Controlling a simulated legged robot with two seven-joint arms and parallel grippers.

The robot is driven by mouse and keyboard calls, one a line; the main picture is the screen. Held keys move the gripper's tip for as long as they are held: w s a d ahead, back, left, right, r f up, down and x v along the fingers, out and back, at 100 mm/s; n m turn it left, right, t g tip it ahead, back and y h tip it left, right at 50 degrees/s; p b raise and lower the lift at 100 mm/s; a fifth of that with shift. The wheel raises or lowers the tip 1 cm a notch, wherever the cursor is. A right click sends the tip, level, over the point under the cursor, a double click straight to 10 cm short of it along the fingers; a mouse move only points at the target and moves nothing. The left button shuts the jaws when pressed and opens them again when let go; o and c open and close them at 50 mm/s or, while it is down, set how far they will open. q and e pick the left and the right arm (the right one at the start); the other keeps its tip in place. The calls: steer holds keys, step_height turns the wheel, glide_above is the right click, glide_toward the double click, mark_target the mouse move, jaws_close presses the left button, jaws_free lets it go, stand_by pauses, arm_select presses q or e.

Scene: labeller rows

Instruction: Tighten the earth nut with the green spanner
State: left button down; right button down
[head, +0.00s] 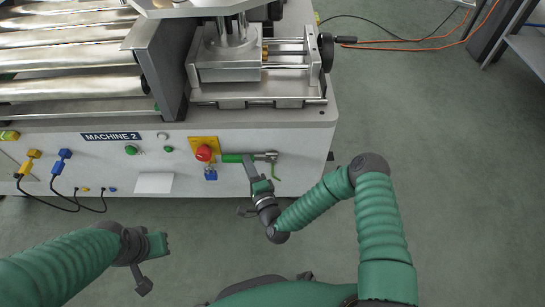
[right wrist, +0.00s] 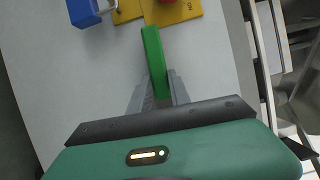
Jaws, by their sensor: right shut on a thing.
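The green spanner (head: 232,158) lies level against the front panel of Machine 2, just right of the red button. My right gripper (head: 250,160) is shut on the spanner; in the right wrist view the green handle (right wrist: 153,55) stands between the two grey fingers (right wrist: 157,92). A grey metal end (head: 267,156) shows right of the gripper, near a small green part (head: 275,173). The earth nut cannot be made out, and whether the spanner sits on it cannot be told. My left gripper (head: 157,245) hangs low at the left, away from the panel; its fingers are unclear.
A red button (head: 203,153) on a yellow plate (head: 192,143) and a blue padlock (head: 210,173) are close left of the spanner. Blue (head: 66,155) and yellow (head: 34,154) plugs with cables are further left. A handwheel (head: 326,52) juts out above right.

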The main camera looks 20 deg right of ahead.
steer(key=shift+r+m+t, duration=0.3)
steer(key=shift+r+m, duration=0.35)
steer(key=shift+m, duration=0.25)
steer(key=shift+d+r, duration=0.1)
steer(key=shift+d+r+m+t, duration=0.15)
steer(key=shift+r+m+t, duration=0.35)
steer(key=shift+m, duration=0.5)
steer(key=shift+s+d+r+m+h, duration=0.15)
steer(key=shift+r+m, duration=0.15)
steer(key=shift+m, duration=0.2)
steer(key=shift+d+r+m+h, duration=0.15)
steer(key=shift+r+m, duration=0.15)
steer(key=shift+m, duration=0.2)
